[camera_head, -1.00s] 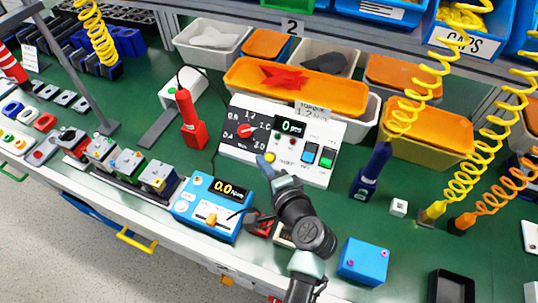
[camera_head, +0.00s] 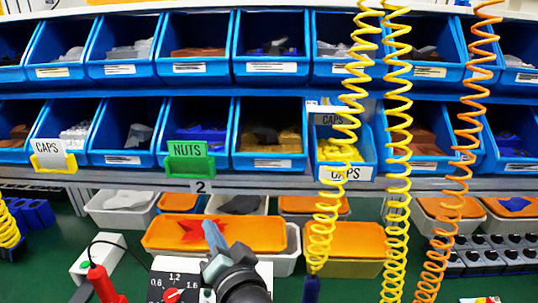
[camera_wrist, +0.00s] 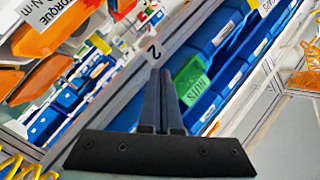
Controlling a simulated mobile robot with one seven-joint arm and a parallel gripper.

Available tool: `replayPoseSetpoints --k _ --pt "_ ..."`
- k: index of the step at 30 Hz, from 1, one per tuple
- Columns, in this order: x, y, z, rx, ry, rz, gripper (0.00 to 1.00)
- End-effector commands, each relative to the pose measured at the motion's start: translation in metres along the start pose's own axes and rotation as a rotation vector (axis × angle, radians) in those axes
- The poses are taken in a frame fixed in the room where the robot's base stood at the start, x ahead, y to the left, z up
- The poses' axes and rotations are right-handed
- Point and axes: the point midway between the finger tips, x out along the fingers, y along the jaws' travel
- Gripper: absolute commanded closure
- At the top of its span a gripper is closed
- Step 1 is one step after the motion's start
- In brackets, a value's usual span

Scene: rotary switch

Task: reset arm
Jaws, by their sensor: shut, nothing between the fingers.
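My gripper (camera_head: 213,232) shows at the bottom middle of the head view, raised in front of the panel and the orange-lidded bin. Its fingers are shut together with nothing between them; the wrist view shows the two dark fingers (camera_wrist: 161,100) side by side. The white panel with the rotary switch (camera_head: 172,278) is at the bottom edge of the head view, left of my gripper. Its red knob (camera_head: 172,296) is partly cut off by the frame edge. My arm hides the panel's right part.
Two rows of blue bins (camera_head: 270,125) fill the shelf at the back, with a green NUTS label (camera_head: 190,157). Yellow coiled hoses (camera_head: 397,150) and an orange one (camera_head: 465,150) hang on the right. An orange-lidded bin (camera_head: 165,235) stands behind the panel. A red tool (camera_head: 103,284) is at left.

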Motion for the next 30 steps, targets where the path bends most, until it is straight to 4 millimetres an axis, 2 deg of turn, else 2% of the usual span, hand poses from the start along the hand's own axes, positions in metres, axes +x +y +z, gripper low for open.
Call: replayPoseSetpoints --k 1,6,9,13,15,18,21,24,30 --pt "-0.007 -0.029 -0.036 -0.093 0.075 -0.018 1.0" --pt "-0.046 -0.108 -0.132 -0.392 0.335 -0.038 1.0" --pt "-0.082 -0.156 -0.181 -0.551 0.499 -0.036 1.0" --pt "-0.137 -0.214 -0.23 -0.73 0.712 -0.016 1.0" --pt "-0.166 -0.239 -0.248 -0.804 0.812 0.0 1.0" --pt "-0.2 -0.265 -0.265 -0.881 0.926 0.025 1.0" --pt "-0.222 -0.279 -0.273 -0.925 0.995 0.043 1.0" --pt "-0.231 -0.284 -0.276 -0.943 1.024 0.052 1.0" --pt "-0.231 -0.284 -0.276 -0.945 1.026 0.053 1.0"
